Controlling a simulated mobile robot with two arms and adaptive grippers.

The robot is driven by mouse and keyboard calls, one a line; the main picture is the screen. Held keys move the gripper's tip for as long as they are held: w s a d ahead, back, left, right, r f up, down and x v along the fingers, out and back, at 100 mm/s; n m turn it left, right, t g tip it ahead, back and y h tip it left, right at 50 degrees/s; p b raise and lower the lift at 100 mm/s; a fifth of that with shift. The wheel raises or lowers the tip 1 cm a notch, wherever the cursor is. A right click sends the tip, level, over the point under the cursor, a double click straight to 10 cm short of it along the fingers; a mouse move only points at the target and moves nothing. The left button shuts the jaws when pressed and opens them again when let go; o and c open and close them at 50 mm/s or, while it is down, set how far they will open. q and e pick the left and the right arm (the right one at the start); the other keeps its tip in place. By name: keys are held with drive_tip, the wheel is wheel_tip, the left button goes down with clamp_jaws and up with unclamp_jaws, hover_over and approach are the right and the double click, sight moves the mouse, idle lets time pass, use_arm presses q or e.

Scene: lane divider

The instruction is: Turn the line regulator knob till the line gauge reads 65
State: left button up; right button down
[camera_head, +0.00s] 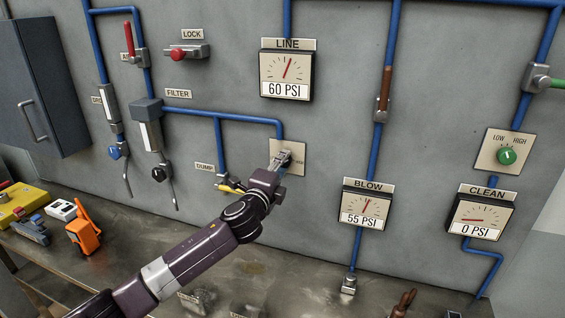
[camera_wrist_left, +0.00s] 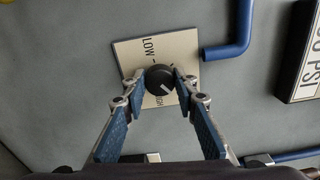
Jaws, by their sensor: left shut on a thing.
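The line gauge (camera_head: 287,74) is on the wall at the upper middle and reads 60 PSI, its red needle tilted a little right of upright. The line regulator knob (camera_wrist_left: 160,79) is black with a pale pointer mark and sits on a cream plate (camera_wrist_left: 130,54) marked LOW and HIGH. In the head view the plate (camera_head: 298,158) shows, but my gripper hides the knob. My left gripper (camera_wrist_left: 161,83) is shut on the knob, one finger on each side of it.
The blow gauge (camera_head: 364,207) reads 55 PSI and the clean gauge (camera_head: 480,217) reads 0 PSI. A yellow dump valve handle (camera_head: 230,188) is close to my left wrist. Blue pipes run along the wall. An orange tool (camera_head: 85,232) stands on the bench at left.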

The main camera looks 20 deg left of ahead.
use_arm(q)
drive_tip(key=shift+m, duration=0.3)
idle(0.4)
drive_tip(key=o, duration=1.1)
drive_tip(key=shift+o, duration=0.2)
drive_tip(key=s, duration=1.2)
drive_tip(key=shift+a, duration=0.25)
